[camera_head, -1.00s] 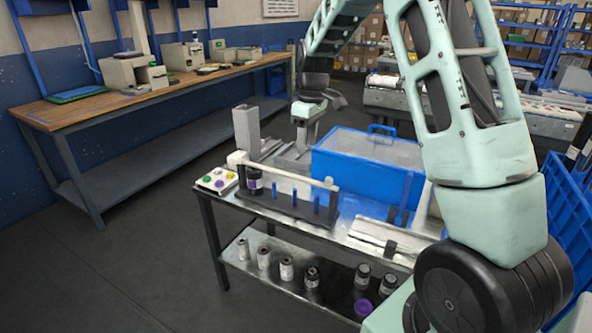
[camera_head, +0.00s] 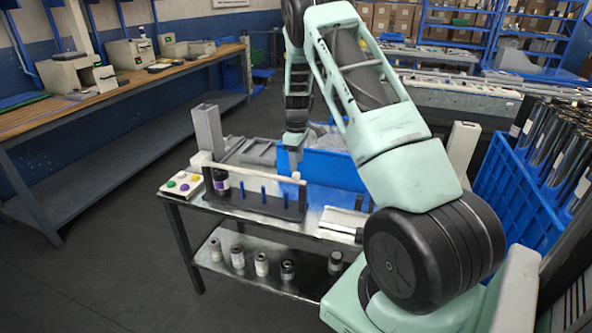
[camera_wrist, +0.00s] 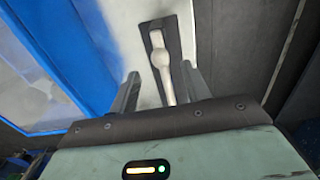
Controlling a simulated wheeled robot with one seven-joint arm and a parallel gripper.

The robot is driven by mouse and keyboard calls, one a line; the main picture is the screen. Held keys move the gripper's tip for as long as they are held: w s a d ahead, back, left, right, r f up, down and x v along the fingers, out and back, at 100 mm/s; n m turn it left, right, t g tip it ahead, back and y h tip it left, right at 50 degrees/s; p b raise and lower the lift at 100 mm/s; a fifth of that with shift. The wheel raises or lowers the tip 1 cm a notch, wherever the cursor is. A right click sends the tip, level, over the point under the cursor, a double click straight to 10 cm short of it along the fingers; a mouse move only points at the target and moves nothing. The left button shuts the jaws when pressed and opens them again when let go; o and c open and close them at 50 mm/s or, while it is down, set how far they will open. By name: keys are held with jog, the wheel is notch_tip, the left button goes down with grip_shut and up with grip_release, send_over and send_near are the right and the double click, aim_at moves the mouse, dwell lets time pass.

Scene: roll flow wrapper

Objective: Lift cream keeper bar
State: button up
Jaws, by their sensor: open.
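The cream keeper bar (camera_head: 258,174) lies along the top of a dark rack (camera_head: 255,207) on the metal table, its left end at a cream block (camera_head: 201,160). A dark bottle with a purple label (camera_head: 221,182) stands in the rack's left part, below the bar. My gripper (camera_wrist: 160,72) is open. In the head view my wrist is behind the rack, near the bar's right end; the fingers are hard to make out there. In the wrist view a cream piece (camera_wrist: 160,58), apparently part of the bar, shows between the fingers above a dark plate; contact cannot be told.
A blue case (camera_head: 335,168) stands behind the rack, partly hidden by my arm. A tray with coloured buttons (camera_head: 184,184) is at the table's left. Several small bottles (camera_head: 261,264) stand on the lower shelf. A blue crate (camera_head: 520,190) of tubes is at the right.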

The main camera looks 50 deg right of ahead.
jog(key=shift+f+p, duration=0.35)
jog(key=shift+f, duration=2.2)
